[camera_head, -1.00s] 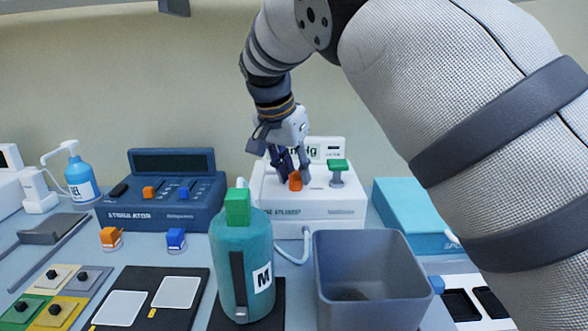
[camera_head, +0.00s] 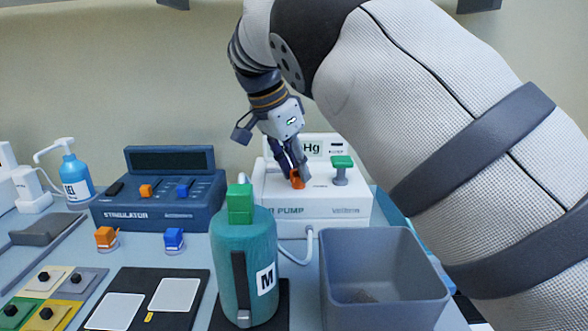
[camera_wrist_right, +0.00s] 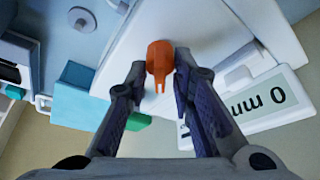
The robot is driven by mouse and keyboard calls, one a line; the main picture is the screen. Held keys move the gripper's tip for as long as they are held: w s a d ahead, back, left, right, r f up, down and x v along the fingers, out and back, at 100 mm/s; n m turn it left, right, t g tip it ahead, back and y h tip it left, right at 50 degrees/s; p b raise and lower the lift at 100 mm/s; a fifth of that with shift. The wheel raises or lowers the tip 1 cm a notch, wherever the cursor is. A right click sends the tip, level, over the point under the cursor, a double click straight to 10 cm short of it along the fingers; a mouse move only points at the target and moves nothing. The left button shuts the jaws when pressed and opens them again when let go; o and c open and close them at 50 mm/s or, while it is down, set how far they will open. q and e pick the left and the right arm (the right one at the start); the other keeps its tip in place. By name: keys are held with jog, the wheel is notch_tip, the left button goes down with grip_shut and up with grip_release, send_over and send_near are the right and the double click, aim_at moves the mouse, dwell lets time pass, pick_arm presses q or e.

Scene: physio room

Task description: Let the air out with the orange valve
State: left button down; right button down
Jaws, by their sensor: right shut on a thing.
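The orange valve (camera_head: 297,181) sits on top of the white pump (camera_head: 282,211), in front of its display (camera_head: 318,148). My right gripper (camera_head: 296,177) comes down from above and is shut on the valve. In the right wrist view the orange valve (camera_wrist_right: 160,58) is between the two fingertips, one on each side. Part of the display is hidden behind my gripper in the head view. My left gripper is not in view.
A green-topped knob (camera_head: 342,166) stands on the pump right of the valve. A teal cylinder (camera_head: 243,258) and a grey bin (camera_head: 384,297) stand in front. A blue stimulator (camera_head: 159,190) is on the left. My right arm covers the right side.

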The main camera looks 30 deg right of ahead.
jog(key=m, duration=0.1)
jog(key=m+g+b, duration=0.1)
jog(key=m, duration=0.1)
jog(key=shift+w+f+m+g, duration=0.15)
jog(key=shift+w+m+g, duration=0.05)
jog(key=shift+m+g, duration=0.1)
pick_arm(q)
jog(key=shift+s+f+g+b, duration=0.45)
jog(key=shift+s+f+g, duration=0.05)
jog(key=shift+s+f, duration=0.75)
pick_arm(e)
jog(key=shift+m, duration=0.5)
jog(key=shift+r+m, duration=0.2)
jog(key=shift+m, duration=0.1)
jog(key=c, duration=1.7)
grip_release()
jog(key=shift+s, duration=0.1)
